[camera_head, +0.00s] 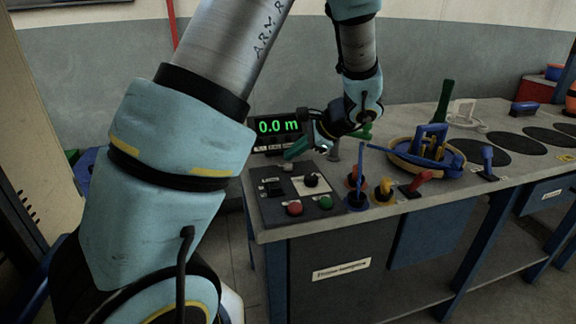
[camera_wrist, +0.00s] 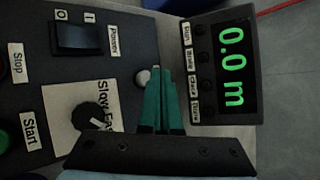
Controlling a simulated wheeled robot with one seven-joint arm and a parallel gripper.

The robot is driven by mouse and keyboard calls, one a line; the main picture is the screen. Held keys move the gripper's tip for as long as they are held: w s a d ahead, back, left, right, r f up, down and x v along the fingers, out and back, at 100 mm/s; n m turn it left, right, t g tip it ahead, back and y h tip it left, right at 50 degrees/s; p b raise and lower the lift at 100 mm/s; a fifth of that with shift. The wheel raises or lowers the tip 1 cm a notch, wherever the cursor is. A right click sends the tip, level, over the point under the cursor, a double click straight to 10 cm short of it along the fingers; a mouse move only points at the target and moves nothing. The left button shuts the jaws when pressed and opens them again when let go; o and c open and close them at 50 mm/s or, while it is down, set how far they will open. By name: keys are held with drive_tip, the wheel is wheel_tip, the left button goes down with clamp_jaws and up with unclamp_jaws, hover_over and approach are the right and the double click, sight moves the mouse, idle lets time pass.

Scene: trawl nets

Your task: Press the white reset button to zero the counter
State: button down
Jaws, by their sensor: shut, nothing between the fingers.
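The counter display (camera_wrist: 231,66) reads 0.0 m in green digits; in the head view the counter (camera_head: 278,127) stands at the back edge of the control panel. A small round white button (camera_wrist: 142,77) sits on the dark panel beside the counter in the wrist view. My gripper (camera_wrist: 157,70) has its green fingers shut and empty, with the tips just right of the white button and partly over its edge. I cannot tell whether they touch it. In the head view my gripper (camera_head: 291,154) is low over the panel's back part.
The panel also holds a black power switch (camera_wrist: 77,39), a black slow-fast knob (camera_wrist: 91,118), a red button (camera_head: 294,208) and a green button (camera_head: 326,202).

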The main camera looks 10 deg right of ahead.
sight(289, 167)
wheel_tip(289, 167, up, 5)
drive_tip(key=p, duration=0.3)
drive_tip(key=shift+p, duration=0.4)
drive_tip(key=shift+s+a, duration=0.1)
drive_tip(key=shift+a, duration=0.3)
drive_tip(key=s+a+n+g, duration=0.1)
drive_tip(key=a, duration=0.1)
drive_tip(key=s+a+f+n+g+h, duration=0.1)
drive_tip(key=s+a+n, duration=0.1)
drive_tip(key=a, duration=0.1)
drive_tip(key=s+a+n+g, duration=0.1)
drive_tip(key=a+n, duration=0.1)
drive_tip(key=a, duration=0.1)
drive_tip(key=shift+s+a+f+g+h, duration=0.15)
drive_tip(key=shift+s+f+g+h, duration=0.1)
drive_tip(key=shift+g+h, duration=0.15)
drive_tip(key=s+a+n+h, duration=0.5)
drive_tip(key=s+a+n, duration=0.3)
drive_tip(key=n, duration=0.3)
drive_tip(key=shift+s+a+r+g, duration=0.2)
drive_tip(key=shift+s+g, duration=0.1)
drive_tip(key=shift+s, duration=0.05)
